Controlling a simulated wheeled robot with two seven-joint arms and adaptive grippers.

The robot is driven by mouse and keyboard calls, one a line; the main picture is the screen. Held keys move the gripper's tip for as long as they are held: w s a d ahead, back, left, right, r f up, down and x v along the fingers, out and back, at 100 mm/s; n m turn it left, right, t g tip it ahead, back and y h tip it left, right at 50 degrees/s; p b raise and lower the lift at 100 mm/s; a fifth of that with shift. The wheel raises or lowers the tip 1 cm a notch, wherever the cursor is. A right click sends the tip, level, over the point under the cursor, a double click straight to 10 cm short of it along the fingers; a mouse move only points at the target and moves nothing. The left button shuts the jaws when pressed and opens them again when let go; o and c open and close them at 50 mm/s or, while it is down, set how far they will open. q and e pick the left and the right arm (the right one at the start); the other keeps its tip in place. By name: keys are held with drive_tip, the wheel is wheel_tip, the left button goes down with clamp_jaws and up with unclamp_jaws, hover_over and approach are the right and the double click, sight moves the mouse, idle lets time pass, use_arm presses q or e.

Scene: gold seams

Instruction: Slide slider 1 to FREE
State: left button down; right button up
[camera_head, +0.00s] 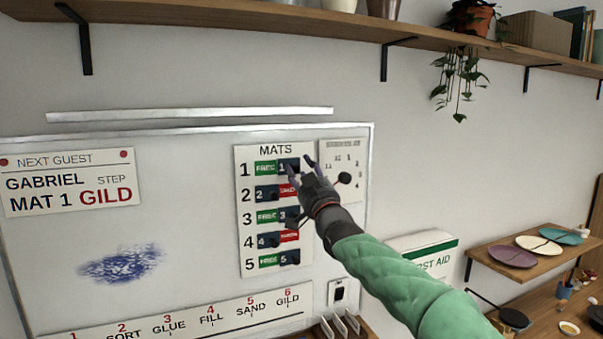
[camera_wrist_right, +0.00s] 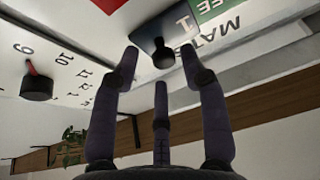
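The MATS panel (camera_head: 276,152) hangs on the whiteboard with several numbered rows. In row 1 the green FREE field (camera_head: 265,168) shows on the left, and slider 1 (camera_head: 283,165), a dark plate marked 1, sits on the right. My right gripper (camera_head: 304,170) is at the right end of row 1 and hides part of the slider. In the right wrist view, my right gripper (camera_wrist_right: 160,58) is open, with its fingertips spread on either side of the slider's black knob (camera_wrist_right: 163,54); clear gaps show between them. My left gripper is not in view.
A dial with a black knob (camera_head: 345,178) is close to the right of my right gripper; it also shows in the right wrist view (camera_wrist_right: 36,84). Slider 2 (camera_head: 267,193) sits just below row 1. A wooden shelf (camera_head: 300,24) runs above the board.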

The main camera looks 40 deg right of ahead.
drive_tip(key=shift+a+f, duration=0.1)
drive_tip(key=shift+a, duration=0.1)
drive_tip(key=v, duration=1.2)
drive_tip(key=shift+d, duration=0.15)
